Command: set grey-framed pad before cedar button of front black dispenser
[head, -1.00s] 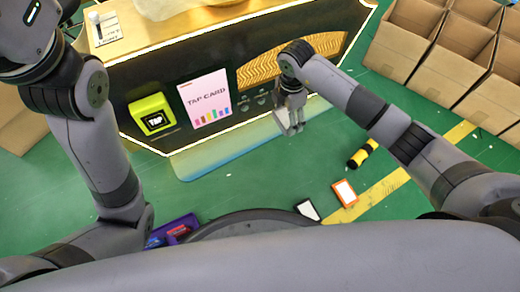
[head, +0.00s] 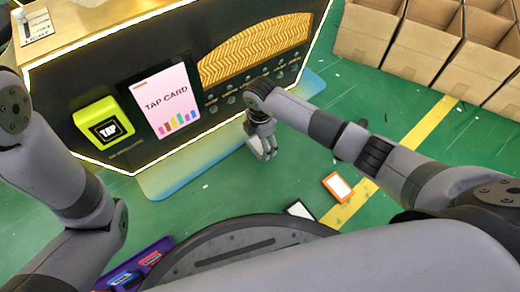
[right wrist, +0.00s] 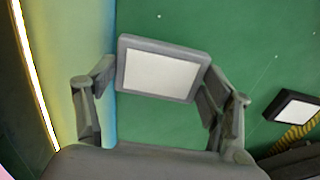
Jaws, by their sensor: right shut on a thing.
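The grey-framed pad (right wrist: 160,70), with a pale blank face, is between the two fingers of my right gripper (right wrist: 160,95) in the right wrist view. In the head view my right gripper (head: 264,150) points down in front of the black dispenser (head: 170,65), over its pale base and the green floor; the pad is mostly hidden by the fingers there. Rows of small round buttons (head: 230,100) sit under the gold chevron panel (head: 255,50). Their labels are too small to read, so I cannot tell which is cedar. My left gripper is out of view.
An orange-framed pad (head: 337,187) and a black-framed pad (head: 300,209) lie on the green floor. Open cardboard boxes (head: 430,50) stand at the upper right. A yellow tap reader (head: 105,125) and a card sign (head: 165,100) are on the dispenser's left part.

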